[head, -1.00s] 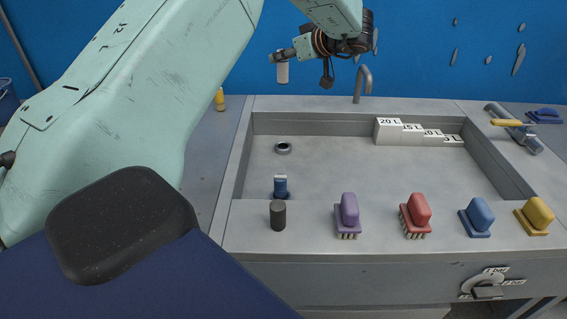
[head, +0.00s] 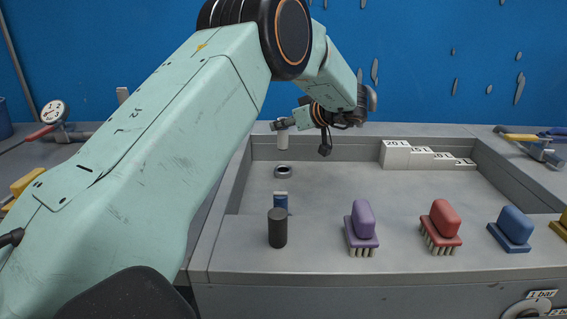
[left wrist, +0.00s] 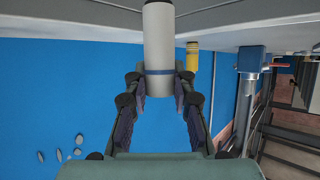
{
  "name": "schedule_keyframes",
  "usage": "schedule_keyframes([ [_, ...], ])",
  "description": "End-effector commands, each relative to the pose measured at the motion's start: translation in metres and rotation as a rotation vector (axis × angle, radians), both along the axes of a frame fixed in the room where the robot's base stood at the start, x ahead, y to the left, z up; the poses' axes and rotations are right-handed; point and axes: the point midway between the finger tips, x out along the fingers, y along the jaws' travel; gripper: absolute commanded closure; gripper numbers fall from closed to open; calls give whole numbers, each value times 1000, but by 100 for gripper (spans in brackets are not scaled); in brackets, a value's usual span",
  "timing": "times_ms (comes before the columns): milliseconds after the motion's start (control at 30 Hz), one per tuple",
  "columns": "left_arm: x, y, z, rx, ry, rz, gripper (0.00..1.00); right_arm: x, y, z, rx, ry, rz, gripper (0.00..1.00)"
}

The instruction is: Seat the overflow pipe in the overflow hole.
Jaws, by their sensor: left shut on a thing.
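The overflow pipe, a pale grey-white cylinder (head: 282,141), hangs upright from my left gripper (head: 284,124). In the left wrist view the pipe (left wrist: 158,35) shows a blue band and sits between the fingers of the left gripper (left wrist: 158,84), which is shut on it. A dark ring around a round hole (head: 283,171) is on the basin floor; it looks like the overflow hole. The pipe's lower end appears straight above the ring in the head view, with a gap; their difference in depth is unclear. My right gripper is out of view.
In the grey basin (head: 350,200) stand white stepped blocks (head: 396,155) at back right and a blue white-topped piece (head: 281,202) in front of the ring. A black cylinder (head: 277,228) and purple (head: 362,228), red (head: 441,228) and blue (head: 512,228) brushes line the front ledge.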

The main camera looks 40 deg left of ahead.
Motion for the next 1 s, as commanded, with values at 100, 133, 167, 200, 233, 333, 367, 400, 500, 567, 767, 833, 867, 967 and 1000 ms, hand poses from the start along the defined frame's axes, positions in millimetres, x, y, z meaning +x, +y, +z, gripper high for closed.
schedule_keyframes([
  [100, 0, 0, -23, 0, 2, 0, 100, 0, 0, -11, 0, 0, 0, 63],
  [133, 0, 0, -26, 0, 2, 0, 100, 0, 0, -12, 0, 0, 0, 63],
  [167, 0, 0, -28, 0, 1, 0, 100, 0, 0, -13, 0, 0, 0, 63],
  [200, 0, 0, -31, 0, 1, 0, 100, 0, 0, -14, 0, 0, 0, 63],
  [233, 0, 0, -33, 0, 2, 1, 100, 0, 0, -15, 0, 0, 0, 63],
  [333, -1, 0, -46, -1, 2, 1, 100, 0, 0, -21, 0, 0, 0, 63],
  [367, -1, 0, -51, -1, 3, 1, 100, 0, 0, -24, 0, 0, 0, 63],
  [400, -1, 0, -59, -1, 3, 1, 100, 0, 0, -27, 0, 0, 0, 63],
  [500, -1, 0, -74, -1, 2, 1, 100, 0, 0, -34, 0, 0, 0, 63],
  [567, 0, 0, -77, -1, 1, 1, 100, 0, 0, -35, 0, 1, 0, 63],
  [767, 0, 0, -75, 0, 0, 1, 100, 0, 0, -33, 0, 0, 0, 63],
  [833, 0, 0, -75, 0, 0, 1, 100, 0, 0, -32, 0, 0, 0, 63],
  [867, 0, 0, -76, 0, 0, 1, 100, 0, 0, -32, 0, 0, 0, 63],
  [967, 0, 0, -79, 0, 1, 0, 100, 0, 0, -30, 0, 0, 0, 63],
  [1000, 0, 0, -79, 0, 1, 0, 74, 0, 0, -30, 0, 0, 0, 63],
])
